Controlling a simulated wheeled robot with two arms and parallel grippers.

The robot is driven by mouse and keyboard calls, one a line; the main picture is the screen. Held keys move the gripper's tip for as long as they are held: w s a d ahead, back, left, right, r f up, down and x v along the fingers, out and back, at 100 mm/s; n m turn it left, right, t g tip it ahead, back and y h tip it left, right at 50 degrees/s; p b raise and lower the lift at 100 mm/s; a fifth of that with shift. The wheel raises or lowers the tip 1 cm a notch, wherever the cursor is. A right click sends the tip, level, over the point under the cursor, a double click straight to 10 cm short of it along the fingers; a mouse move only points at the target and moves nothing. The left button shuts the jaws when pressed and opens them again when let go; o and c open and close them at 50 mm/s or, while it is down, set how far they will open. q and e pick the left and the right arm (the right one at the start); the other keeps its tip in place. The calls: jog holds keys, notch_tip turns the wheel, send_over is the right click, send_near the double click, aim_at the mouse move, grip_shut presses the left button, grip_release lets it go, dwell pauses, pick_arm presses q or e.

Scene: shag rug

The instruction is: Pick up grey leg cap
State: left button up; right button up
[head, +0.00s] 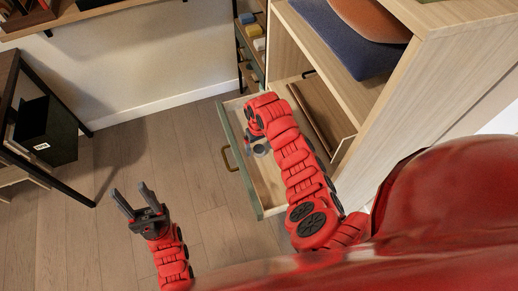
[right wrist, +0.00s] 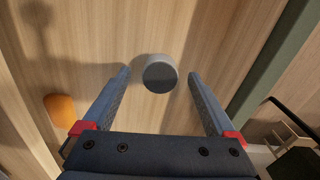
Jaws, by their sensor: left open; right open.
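The grey leg cap (right wrist: 160,74) is a short round cylinder on the light wooden drawer floor. In the right wrist view it lies between and slightly beyond the fingertips of my right gripper (right wrist: 158,80). The gripper is open, with a gap on both sides of the cap. In the head view my right arm reaches down into the open drawer (head: 238,165), and a grey round shape (head: 261,150) shows beside the hand, partly hidden by it. My left gripper (head: 130,192) is open and empty above the wooden floor at the lower left.
An orange object (right wrist: 61,110) lies left of my right gripper in the drawer. The drawer's green front (right wrist: 275,68) is close on the right. A wooden cabinet (head: 400,110) holds blue and brown cushions. A black-framed shelf (head: 20,130) stands at the left. Open floor lies between.

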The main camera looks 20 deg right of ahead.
jog(key=c, duration=1.4)
